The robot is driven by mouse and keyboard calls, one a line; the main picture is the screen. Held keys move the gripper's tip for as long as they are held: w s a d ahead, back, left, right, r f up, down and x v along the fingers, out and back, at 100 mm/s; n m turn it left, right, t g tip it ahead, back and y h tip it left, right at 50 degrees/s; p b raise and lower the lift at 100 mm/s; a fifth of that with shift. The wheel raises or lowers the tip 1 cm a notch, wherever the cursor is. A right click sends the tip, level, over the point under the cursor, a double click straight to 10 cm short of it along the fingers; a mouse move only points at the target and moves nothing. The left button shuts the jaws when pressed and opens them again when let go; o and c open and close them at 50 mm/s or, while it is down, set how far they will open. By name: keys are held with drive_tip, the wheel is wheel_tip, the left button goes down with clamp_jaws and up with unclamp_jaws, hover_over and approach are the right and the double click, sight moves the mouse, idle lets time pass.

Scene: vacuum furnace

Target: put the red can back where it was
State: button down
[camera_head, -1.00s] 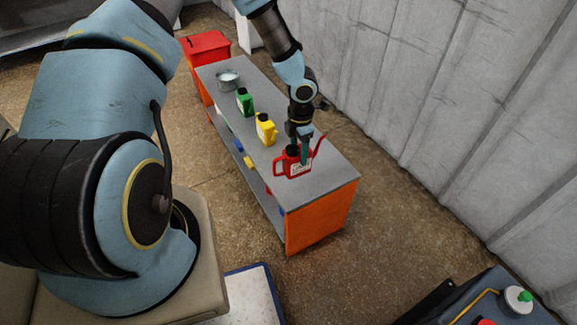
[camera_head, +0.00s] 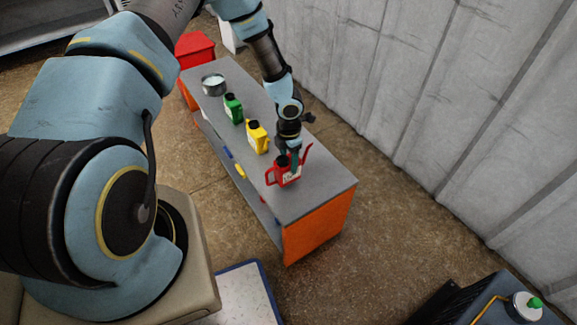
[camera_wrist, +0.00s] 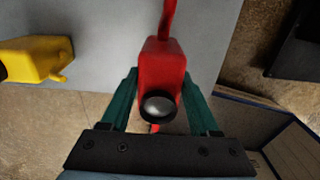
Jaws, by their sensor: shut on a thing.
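The red can (camera_head: 286,175), with a thin spout, a side handle and a black cap, is at the near end of the grey bench top (camera_head: 322,187). My gripper (camera_head: 290,156) is shut on it from above. In the wrist view, the green fingers of my gripper (camera_wrist: 160,80) stand on either side of the red can (camera_wrist: 162,66), with its black cap towards me and its spout pointing away. The can looks upright. Whether its base touches the bench is not clear.
A yellow can (camera_head: 257,138), a green can (camera_head: 233,108) and a metal pot (camera_head: 213,85) stand in a row farther along the bench. A red box (camera_head: 194,47) is beyond its far end. A corrugated wall (camera_head: 430,100) runs along the right.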

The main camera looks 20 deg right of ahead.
sight(288, 159)
drive_tip(key=shift+f, duration=1.3)
drive_tip(key=shift+f, duration=0.15)
drive_tip(key=shift+c, duration=0.6)
unclamp_jaws()
wheel_tip(288, 159, up, 12)
drive_tip(key=shift+r+p, duration=0.25)
drive_tip(key=shift+p, duration=0.05)
